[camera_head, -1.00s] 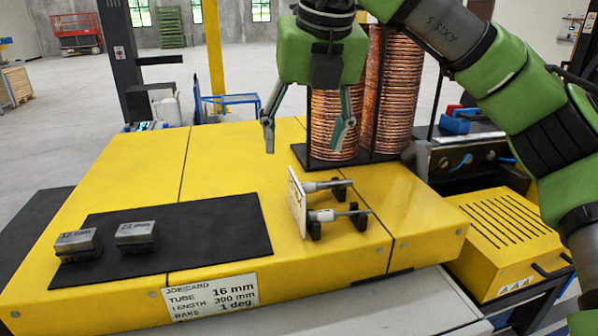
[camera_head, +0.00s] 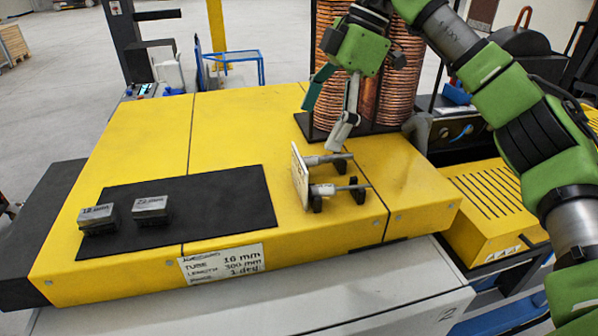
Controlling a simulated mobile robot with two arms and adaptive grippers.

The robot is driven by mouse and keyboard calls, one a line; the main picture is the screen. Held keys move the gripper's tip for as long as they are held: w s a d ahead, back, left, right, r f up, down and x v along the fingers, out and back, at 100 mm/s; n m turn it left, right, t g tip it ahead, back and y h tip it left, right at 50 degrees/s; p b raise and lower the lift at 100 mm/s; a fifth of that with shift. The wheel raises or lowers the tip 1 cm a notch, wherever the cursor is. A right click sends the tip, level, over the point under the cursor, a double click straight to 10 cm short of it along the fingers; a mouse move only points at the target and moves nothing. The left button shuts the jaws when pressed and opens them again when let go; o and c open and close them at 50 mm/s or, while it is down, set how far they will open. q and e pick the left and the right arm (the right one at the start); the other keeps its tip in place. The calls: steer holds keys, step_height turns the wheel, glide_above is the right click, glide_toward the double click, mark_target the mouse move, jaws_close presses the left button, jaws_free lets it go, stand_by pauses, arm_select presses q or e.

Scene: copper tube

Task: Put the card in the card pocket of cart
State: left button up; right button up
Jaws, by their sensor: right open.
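The white job card (camera_head: 222,263), with handwriting that includes "TUBE 16 mm", is at the front edge of the yellow bench (camera_head: 130,145). My right gripper (camera_head: 325,121) is open and empty, with its fingers pointing down. It is behind and to the right of the card, well apart from it. Its fingers are in front of the copper coils and near the small fixture. My left gripper is not in view. I cannot make out a card pocket or clearly identify the cart.
A black mat (camera_head: 215,215) holds two metal blocks marked with sizes (camera_head: 98,219) (camera_head: 151,210). A fixture with a white plate (camera_head: 300,176) and two rods stands to the right. Tall copper coils (camera_head: 398,80) stand behind it. The yellow surface left of the gripper is clear.

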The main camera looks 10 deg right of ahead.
mark_target(299, 156)
steer(key=p+x, duration=0.1)
steer(key=x, duration=0.1)
steer(key=p+x, duration=0.1)
steer(key=x, duration=0.2)
steer(key=p+x, duration=0.1)
steer(key=x, duration=0.1)
steer(key=shift+w+a+f, duration=0.15)
steer(key=shift+w+a, duration=0.1)
steer(key=shift+a, duration=0.15)
steer(key=shift+a+f+p, duration=0.1)
steer(key=shift+f+p, duration=0.2)
steer(key=shift+f, duration=0.15)
steer(key=c, duration=1.2)
steer(key=shift+r, duration=0.1)
